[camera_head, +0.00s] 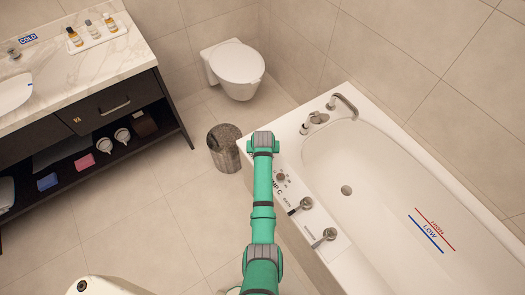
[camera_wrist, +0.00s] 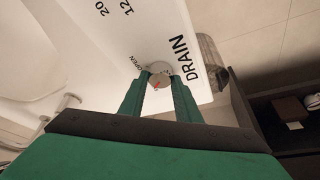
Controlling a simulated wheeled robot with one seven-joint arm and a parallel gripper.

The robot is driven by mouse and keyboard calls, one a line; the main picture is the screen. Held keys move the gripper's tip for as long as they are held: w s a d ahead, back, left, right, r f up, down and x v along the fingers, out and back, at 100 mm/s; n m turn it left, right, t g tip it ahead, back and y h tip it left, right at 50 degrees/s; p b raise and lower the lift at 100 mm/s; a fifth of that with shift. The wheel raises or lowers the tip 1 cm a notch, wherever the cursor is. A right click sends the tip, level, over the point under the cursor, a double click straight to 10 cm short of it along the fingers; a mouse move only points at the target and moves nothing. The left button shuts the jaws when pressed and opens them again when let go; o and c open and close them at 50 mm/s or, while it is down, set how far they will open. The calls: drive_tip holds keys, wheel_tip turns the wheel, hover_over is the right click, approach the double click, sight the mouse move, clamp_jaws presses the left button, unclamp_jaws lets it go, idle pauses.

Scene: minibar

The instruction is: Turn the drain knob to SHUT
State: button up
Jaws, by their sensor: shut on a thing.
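The drain knob (camera_wrist: 158,70) is a small round pale knob with a red mark, on the white tub ledge (camera_wrist: 135,35) in the wrist view. The word DRAIN is printed to its right and OPEN to its upper left. No SHUT label is readable. My gripper (camera_wrist: 159,79) is shut on the knob, one green finger on each side. The red mark shows between the fingers, at the knob's near side. In the head view my arm reaches to the ledge's far left end and hides the drain knob and the fingertips.
The bathtub (camera_head: 375,150) lies to the right, with a temperature dial (camera_head: 280,177), two levers (camera_head: 302,204) and a faucet (camera_head: 344,103) on its ledge. A woven bin (camera_head: 224,148) stands just left of my arm's end. A toilet and vanity are farther back and left.

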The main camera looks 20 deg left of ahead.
drive_tip(key=shift+f+n+g+y, duration=0.15)
drive_tip(key=shift+n+g+y, duration=0.2)
drive_tip(key=shift+n, duration=0.75)
drive_tip(key=shift+d, duration=0.1)
drive_tip(key=o, duration=1)
drive_tip(key=shift+r, duration=0.25)
drive_tip(key=v, duration=1)
drive_tip(key=shift+s+d+r, duration=0.15)
drive_tip(key=shift+r, duration=0.05)
